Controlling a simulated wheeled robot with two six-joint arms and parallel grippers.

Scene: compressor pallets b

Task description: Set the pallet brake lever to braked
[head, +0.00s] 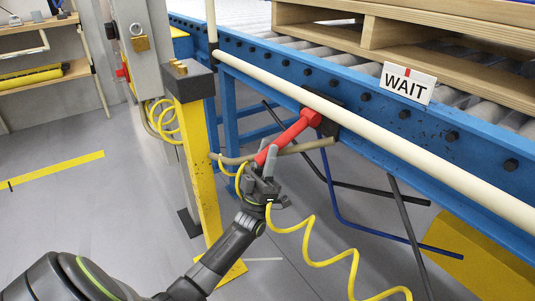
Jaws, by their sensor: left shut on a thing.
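The brake lever (289,136) is a red handle that joins the side of the blue roller conveyor at a dark pivot. It slants down and to the left from the pivot. My left gripper (265,168) is shut on the lower end of the lever, whose tip is partly hidden by the fingers. A white WAIT sign (407,83) is on the conveyor's side, right of the lever. A wooden pallet (400,30) rests on the rollers above. My right gripper is out of view.
A cream rail (375,135) runs along the blue conveyor frame (455,135). A yellow post (203,170) stands close left of my left gripper. A yellow coiled hose (318,262) hangs below it, and a tan pipe (310,146) passes behind the lever. Open grey floor lies to the left.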

